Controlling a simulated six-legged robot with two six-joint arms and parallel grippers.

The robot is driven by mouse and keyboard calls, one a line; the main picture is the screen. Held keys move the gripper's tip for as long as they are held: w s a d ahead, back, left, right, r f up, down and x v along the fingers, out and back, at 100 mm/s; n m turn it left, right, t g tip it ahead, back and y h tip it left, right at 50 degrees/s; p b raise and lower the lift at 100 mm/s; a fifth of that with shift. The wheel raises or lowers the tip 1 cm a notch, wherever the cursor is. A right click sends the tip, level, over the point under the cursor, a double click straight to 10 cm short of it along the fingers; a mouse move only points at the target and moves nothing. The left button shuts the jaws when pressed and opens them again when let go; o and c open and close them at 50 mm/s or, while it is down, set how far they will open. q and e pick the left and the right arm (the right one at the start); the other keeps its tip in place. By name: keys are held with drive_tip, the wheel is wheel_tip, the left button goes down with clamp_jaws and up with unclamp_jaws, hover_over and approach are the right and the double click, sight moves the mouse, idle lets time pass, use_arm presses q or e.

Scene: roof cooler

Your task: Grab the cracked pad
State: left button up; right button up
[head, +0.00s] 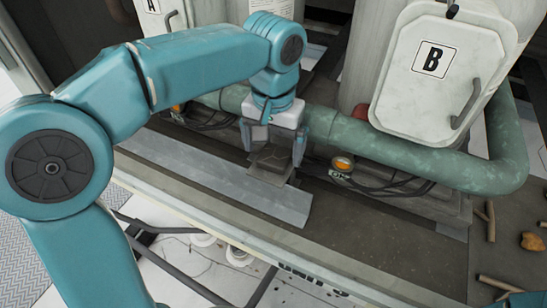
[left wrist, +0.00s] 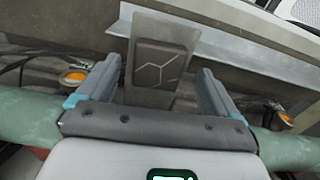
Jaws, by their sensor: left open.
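The cracked pad (head: 272,160) is a small dark block below my left gripper in the head view. In the left wrist view the pad (left wrist: 158,66) shows pale branching crack lines and sits on a grey metal plate (left wrist: 138,30). My left gripper (head: 273,146) is open, pointing down, with one finger on each side of the pad. In the left wrist view the pad lies between the two fingers (left wrist: 155,78); I cannot tell whether either touches it. My right gripper is not in view.
A thick green pipe (head: 400,158) runs just behind the gripper, below a white door marked B (head: 425,85). An orange lamp (head: 342,163) and dark cables lie right of the gripper. A long grey metal strip (head: 205,172) lies along the ledge. Sticks (head: 490,222) lie far right.

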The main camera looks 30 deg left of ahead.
use_arm(q)
drive_tip(key=shift+w+d+f, duration=0.1)
drive_tip(key=shift+w+f, duration=0.15)
drive_tip(key=shift+f, duration=0.55)
drive_tip(key=shift+s, duration=0.1)
drive_tip(key=shift+s+r, duration=0.1)
drive_tip(key=c, duration=1.2)
